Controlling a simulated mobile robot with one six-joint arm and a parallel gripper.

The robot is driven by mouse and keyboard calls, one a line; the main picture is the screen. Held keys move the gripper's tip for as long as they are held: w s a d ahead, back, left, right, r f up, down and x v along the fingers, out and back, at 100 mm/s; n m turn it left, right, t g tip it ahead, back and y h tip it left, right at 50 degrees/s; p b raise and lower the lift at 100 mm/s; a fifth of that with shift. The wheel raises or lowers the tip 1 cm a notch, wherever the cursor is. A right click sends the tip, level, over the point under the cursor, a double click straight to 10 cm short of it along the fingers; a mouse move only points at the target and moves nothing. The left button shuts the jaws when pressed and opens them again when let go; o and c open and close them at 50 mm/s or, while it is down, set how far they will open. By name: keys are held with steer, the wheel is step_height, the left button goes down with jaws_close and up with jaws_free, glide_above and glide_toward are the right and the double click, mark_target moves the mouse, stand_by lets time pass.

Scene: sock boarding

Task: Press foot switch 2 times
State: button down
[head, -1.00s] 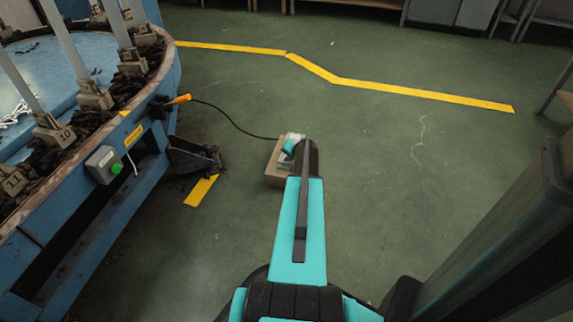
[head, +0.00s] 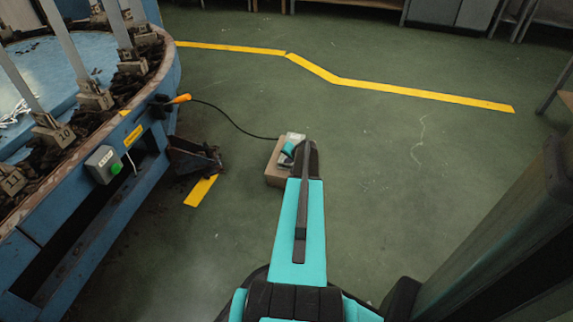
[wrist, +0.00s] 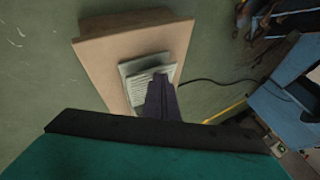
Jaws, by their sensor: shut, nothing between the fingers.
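The foot switch is a pale grey ribbed pedal (wrist: 140,69) on a brown block (wrist: 113,45). In the head view the pedal (head: 297,136) and block (head: 273,178) are on the green floor, partly covered by my arm. My gripper (wrist: 158,80) shows as dark fingers held together, empty, with the tips over the pedal's lower right part in the wrist view. I cannot tell whether the tips touch the pedal. In the head view my arm hides the fingertips.
A black cable (head: 232,121) runs from the switch to the blue round machine (head: 137,88) at left. A machine foot (head: 193,158) stands left of the block. A yellow floor line (head: 420,92) crosses behind. The floor right of the block is clear.

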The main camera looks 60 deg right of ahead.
steer(key=shift+a+f, duration=0.15)
steer(key=shift+f, duration=0.4)
stand_by(0.9)
steer(key=shift+r, duration=0.1)
stand_by(0.4)
steer(key=shift+d+r+p, duration=0.2)
steer(key=shift+r+p, duration=0.2)
steer(key=shift+r, duration=0.45)
steer(key=shift+d+r+p, duration=0.15)
steer(key=shift+r+p, duration=0.25)
steer(key=shift+r, duration=0.4)
steer(key=shift+w+r, duration=0.1)
steer(key=shift+w+d+r+p, duration=0.1)
steer(key=shift+d+r+p, duration=0.15)
steer(key=shift+r+p, duration=0.75)
steer(key=shift+d+r+p, duration=0.2)
steer(key=shift+r+p, duration=0.25)
steer(key=shift+r, duration=0.9)
steer(key=shift+w, duration=0.1)
